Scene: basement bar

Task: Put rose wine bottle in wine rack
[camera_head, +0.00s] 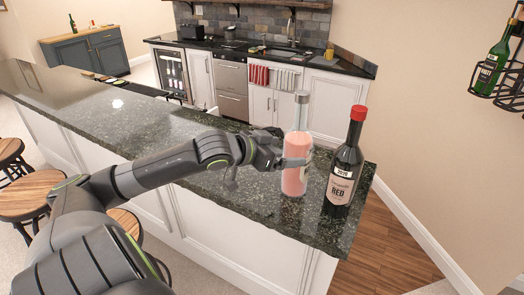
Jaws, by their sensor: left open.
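The rose wine bottle (294,181) stands upright on the dark granite counter, pink with a grey top. My left gripper (284,151) is open at the bottle's left side, at mid height. One finger reaches across the front of the bottle; I cannot tell whether the other finger is behind it or whether either touches. The wine rack (514,101) is black metal on the right wall, and a green bottle (493,65) sits in it. The rack is cut off by the picture's right edge. My right gripper is not in view.
A red wine bottle (343,170) with a red cap stands close to the right of the rose bottle, near the end of the counter (170,124). The counter to the left is mostly clear. Wooden stools (24,195) stand at the lower left.

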